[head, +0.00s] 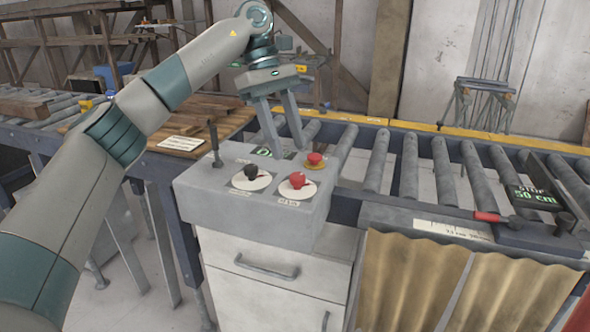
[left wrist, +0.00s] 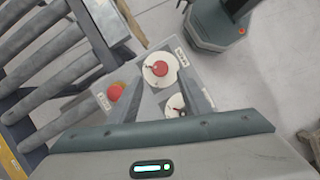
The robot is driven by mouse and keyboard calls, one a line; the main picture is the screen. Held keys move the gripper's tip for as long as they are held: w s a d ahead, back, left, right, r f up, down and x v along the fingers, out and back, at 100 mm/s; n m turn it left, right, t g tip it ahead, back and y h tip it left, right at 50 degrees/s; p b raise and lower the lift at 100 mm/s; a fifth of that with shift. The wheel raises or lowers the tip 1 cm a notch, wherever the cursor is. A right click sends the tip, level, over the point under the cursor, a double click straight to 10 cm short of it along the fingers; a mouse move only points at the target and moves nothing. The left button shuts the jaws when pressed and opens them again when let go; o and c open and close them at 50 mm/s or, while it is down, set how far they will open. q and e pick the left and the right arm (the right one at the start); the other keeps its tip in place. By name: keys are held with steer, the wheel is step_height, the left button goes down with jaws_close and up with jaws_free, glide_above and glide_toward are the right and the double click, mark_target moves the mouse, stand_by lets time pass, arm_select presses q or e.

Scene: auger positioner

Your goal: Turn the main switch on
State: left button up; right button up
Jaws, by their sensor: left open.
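The grey control box (head: 235,207) stands in the middle of the head view. On its top are a red rotary knob (head: 298,181) on a white round plate and a black rotary knob (head: 251,172) on a similar plate. Their labels are too small to read; the red knob looks like the main switch. It also shows in the left wrist view (left wrist: 160,68), roughly between the fingers. My left gripper (head: 287,149) is open and empty, pointing down above the back of the box, apart from the red knob. My right gripper is not in view.
A red push button on a yellow base (head: 315,160) sits at the box's back right, near the left gripper. A lever (head: 214,145) rises at its left. Wooden boards (head: 205,118) lie behind left.

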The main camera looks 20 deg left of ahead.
mark_target(297, 175)
arm_select(q)
steer(key=shift+x, duration=3.2)
steer(key=c, duration=1)
